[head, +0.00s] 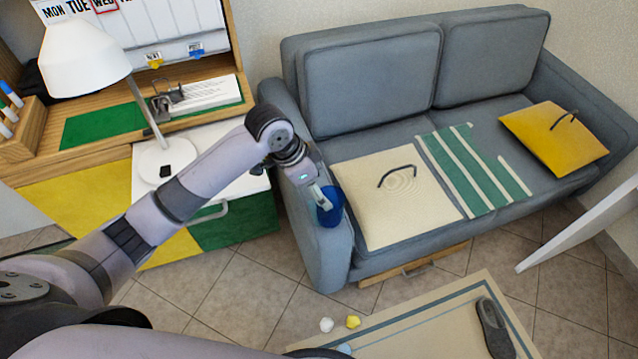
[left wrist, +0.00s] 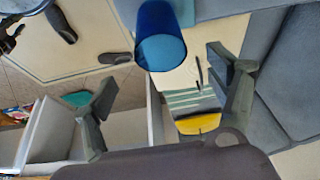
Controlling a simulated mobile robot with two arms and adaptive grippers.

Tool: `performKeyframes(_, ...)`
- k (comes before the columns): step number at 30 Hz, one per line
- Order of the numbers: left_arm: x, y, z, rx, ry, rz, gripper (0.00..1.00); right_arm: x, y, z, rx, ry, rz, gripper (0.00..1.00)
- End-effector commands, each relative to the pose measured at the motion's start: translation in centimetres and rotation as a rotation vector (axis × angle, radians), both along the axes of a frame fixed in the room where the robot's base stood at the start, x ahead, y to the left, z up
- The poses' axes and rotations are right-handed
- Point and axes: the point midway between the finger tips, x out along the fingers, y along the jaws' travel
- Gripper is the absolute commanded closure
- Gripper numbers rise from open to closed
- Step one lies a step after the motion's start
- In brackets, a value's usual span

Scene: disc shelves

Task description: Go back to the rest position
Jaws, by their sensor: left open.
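My left gripper (head: 317,191) reaches in from the left, over the near armrest of the grey sofa (head: 325,248). A blue cup (head: 330,206) is right by its fingers, at the armrest. In the left wrist view, the two fingers of the left gripper (left wrist: 164,72) are spread apart with nothing between them. The blue cup (left wrist: 162,40) shows just beyond the fingertips; I cannot tell whether a finger touches it.
A cream cushion (head: 395,200), a green striped cloth (head: 472,168) and a yellow cushion (head: 553,138) lie on the sofa. A desk with a white lamp (head: 85,58) stands at left.

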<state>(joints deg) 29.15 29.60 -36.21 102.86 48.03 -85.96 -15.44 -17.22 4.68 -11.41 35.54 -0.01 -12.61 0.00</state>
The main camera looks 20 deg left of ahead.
Motion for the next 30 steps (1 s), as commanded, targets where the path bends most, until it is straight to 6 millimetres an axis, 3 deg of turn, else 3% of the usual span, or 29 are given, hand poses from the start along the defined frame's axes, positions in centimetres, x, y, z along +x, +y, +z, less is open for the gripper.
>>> performKeyframes(11,-0.7,-0.4,-0.5,-0.005,0.003,0.004,0.20,0.0,0.0,0.0,0.000,0.000,0.000,0.73)
performKeyframes(14,-2.6,-1.3,-1.5,-0.022,0.007,0.025,0.20,0.0,0.0,0.0,0.000,0.000,0.000,0.73)
performKeyframes(20,-8.3,-2.4,-3.6,-0.063,0.008,0.162,0.20,0.0,0.1,0.0,0.001,0.000,0.000,0.73)
performKeyframes(23,-11.2,-1.7,-4.3,-0.072,0.014,0.268,0.20,0.0,0.2,0.0,0.002,-0.001,0.000,0.73)
performKeyframes(30,-17.2,1.9,-4.9,-0.039,0.029,0.526,0.20,0.0,0.3,0.0,0.003,0.000,0.000,0.73)
